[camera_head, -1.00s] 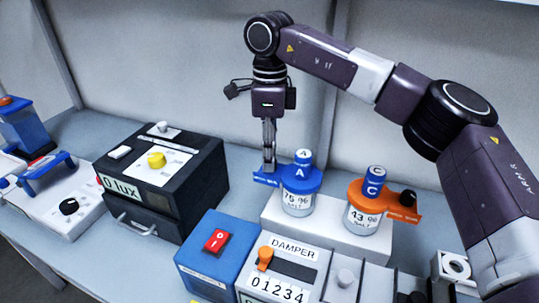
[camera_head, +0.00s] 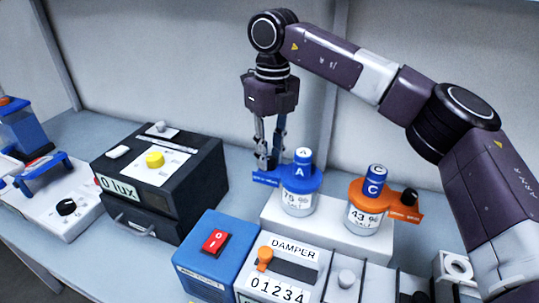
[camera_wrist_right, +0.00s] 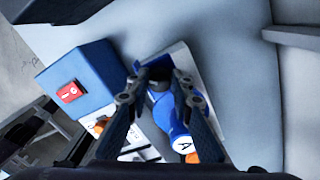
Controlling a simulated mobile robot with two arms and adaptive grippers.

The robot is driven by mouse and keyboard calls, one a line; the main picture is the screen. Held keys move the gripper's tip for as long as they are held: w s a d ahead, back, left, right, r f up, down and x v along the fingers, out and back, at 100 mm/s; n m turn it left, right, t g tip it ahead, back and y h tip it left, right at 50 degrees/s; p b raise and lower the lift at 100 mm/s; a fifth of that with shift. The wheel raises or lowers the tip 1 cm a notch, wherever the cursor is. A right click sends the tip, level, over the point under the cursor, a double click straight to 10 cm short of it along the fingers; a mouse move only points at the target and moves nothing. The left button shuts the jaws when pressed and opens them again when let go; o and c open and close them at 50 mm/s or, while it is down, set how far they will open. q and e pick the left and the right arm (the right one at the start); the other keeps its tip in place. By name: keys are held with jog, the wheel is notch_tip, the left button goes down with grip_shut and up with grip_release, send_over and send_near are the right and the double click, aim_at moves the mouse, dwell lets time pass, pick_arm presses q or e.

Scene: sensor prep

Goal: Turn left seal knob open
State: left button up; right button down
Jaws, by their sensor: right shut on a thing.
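The left jar (camera_head: 300,193), marked A and 75 %, has a blue lid with a blue side tab (camera_head: 266,179) pointing left. My right gripper (camera_head: 268,163) points down onto the end of this tab. In the right wrist view its fingertips (camera_wrist_right: 160,82) are shut on the dark left seal knob (camera_wrist_right: 160,73), which the fingers hide in the head view. The right jar (camera_head: 366,212), marked C and 43 %, has an orange lid and tab with a black knob (camera_head: 409,196) standing free. My left gripper is not in view.
Both jars stand on a white block (camera_head: 335,226). In front are a blue box (camera_head: 190,267) with a red switch and a DAMPER panel (camera_head: 294,249). A black "0 lux" box (camera_head: 205,180) stands to the left.

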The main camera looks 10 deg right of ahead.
aim_at(272, 157)
jog(key=shift+w+r+m, duration=0.1)
jog(key=shift+r+m, duration=0.05)
jog(key=shift+m, duration=0.25)
jog(key=c, duration=1.7)
grip_release()
jog(key=r, duration=1.2)
jog(key=shift+d, duration=0.25)
